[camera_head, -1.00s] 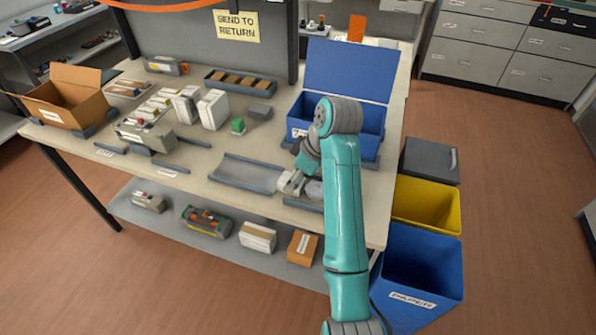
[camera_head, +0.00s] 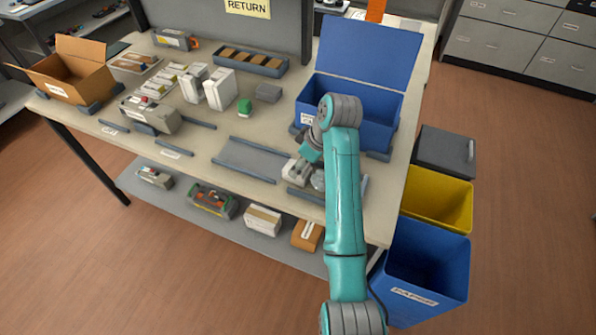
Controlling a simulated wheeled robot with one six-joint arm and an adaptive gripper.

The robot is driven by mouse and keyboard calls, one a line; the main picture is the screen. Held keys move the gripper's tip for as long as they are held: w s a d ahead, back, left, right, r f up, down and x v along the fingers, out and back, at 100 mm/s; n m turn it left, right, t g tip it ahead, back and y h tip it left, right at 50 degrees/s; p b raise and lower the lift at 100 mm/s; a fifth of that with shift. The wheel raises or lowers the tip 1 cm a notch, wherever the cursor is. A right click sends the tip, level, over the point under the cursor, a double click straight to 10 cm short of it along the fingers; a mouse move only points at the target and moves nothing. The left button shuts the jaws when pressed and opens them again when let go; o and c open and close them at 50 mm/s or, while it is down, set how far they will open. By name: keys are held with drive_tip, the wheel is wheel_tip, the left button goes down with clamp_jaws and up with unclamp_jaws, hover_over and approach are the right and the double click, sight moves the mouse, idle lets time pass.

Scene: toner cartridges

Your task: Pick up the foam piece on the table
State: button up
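My gripper (camera_head: 295,172) is low over the front right of the table (camera_head: 240,135), right of a shallow grey tray (camera_head: 250,159). It is small and partly covered by my arm, so I cannot tell whether its fingers are open or shut. A rounded grey thing (camera_head: 318,180) is beside it, partly hidden by my arm. I cannot tell for sure which object is the foam piece.
An open blue box (camera_head: 378,126) stands close behind my arm. A green block (camera_head: 244,107), cartridge (camera_head: 150,116) and open cardboard box (camera_head: 75,72) lie farther left. Yellow (camera_head: 438,198) and blue bins (camera_head: 425,275) stand beside the table's right edge.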

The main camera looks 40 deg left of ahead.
drive_tip(key=shift+x, duration=2.15)
drive_tip(key=shift+s, duration=0.1)
drive_tip(key=c, duration=0.5)
drive_tip(key=shift+r, duration=0.15)
